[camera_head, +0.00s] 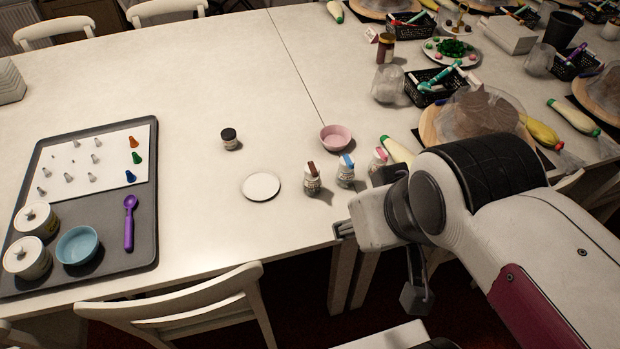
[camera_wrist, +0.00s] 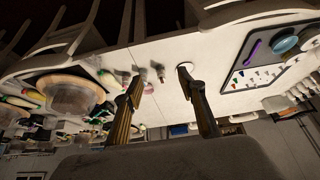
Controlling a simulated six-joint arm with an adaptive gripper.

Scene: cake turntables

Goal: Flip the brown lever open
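A small jar-like bottle with a brown lever (camera_head: 313,168) on its top stands upright near the table's front edge in the head view. The lever's exact angle is too small to tell. Similar bottles with a blue top (camera_head: 347,161) and a pink top (camera_head: 379,155) stand to its right. My gripper (camera_head: 381,262) is open and empty, in front of the bottles and to their right, apart from them. In the wrist view my gripper (camera_wrist: 160,78) shows its two fingers spread, with a small bottle, seemingly the brown-lever one (camera_wrist: 159,73), visible far off between the tips.
A white disc (camera_head: 261,187), a dark-lidded jar (camera_head: 229,138) and a pink bowl (camera_head: 335,137) are near the bottles. A grey tray (camera_head: 150,230) lies left. A covered cake stand (camera_head: 432,125) stands right. Chair backs (camera_head: 185,300) rise at the front edge. The table's back middle is clear.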

